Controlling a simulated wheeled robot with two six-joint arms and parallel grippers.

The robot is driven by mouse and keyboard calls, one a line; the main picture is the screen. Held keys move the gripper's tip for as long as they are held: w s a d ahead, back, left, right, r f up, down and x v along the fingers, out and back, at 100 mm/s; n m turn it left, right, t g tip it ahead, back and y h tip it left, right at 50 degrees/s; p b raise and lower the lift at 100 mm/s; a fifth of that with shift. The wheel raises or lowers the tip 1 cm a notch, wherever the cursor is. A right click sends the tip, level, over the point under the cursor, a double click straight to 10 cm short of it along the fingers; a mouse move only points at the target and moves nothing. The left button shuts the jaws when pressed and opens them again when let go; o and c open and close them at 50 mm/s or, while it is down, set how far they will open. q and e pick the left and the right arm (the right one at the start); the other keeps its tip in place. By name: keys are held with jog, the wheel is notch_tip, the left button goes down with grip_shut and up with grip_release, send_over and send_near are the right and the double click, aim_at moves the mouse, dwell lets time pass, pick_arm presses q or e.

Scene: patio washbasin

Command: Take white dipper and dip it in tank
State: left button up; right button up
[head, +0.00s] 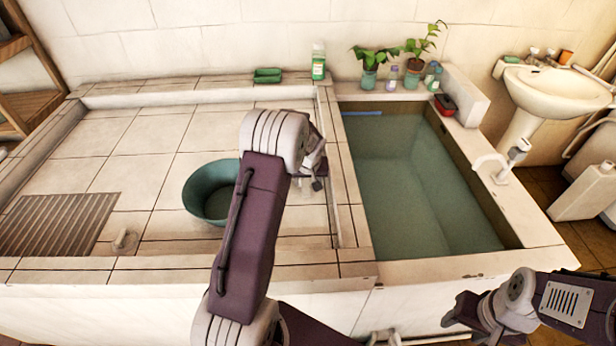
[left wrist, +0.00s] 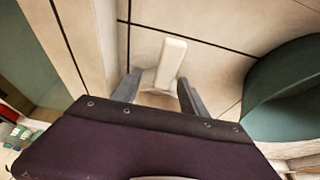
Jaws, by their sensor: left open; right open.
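The white dipper's pale handle (left wrist: 172,58) stands out in the left wrist view, between and just past the fingertips of my left gripper (left wrist: 160,92). The fingers are spread and there is a gap on each side of the handle. In the head view, my left gripper (head: 316,168) is low beside the tank's left wall, and my arm hides the dipper there. The tank (head: 440,270) is full of greenish water, on the right of that wall. My right gripper (head: 458,308) is open and empty in front of the tank's right end.
A green basin (head: 196,196) stands on the tiled floor left of my left gripper; it also shows in the left wrist view (left wrist: 285,95). A white fitting (head: 492,166) sits on the tank's right rim.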

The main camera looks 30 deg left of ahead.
pick_arm(q)
jog(key=x, duration=0.5)
jog(key=shift+s+a+f, duration=0.1)
jog(key=shift+a+f, duration=0.15)
jog(key=shift+r, duration=0.1)
grip_shut()
